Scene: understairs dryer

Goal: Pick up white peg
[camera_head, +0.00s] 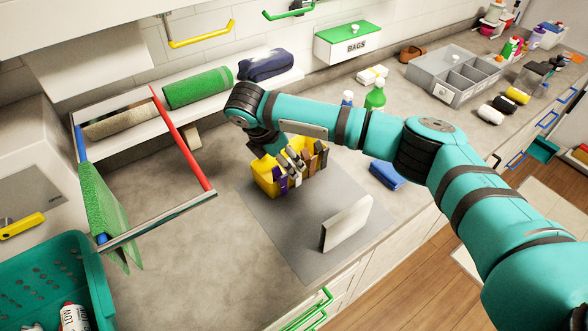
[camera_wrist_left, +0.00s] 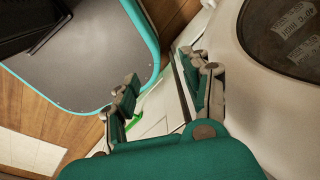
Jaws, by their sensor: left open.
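A yellow box (camera_head: 262,175) stands on a grey mat (camera_head: 277,222) on the counter. Several pegs are clipped along its rim, including a purple peg (camera_head: 281,184) and a brown peg (camera_head: 308,161). A pale peg among them cannot be told clearly from the gripper fingers. My right gripper (camera_head: 290,165) reaches down at the box, its fingers among the pegs; whether it holds one is unclear. My left gripper (camera_wrist_left: 157,66) is open and empty in the left wrist view, away from the box, and is not seen in the head view.
A white upright panel (camera_head: 347,222) stands on the mat's right part. A drying frame (camera_head: 182,140) with a green towel (camera_head: 105,210) is left of the box. The counter's left middle is clear.

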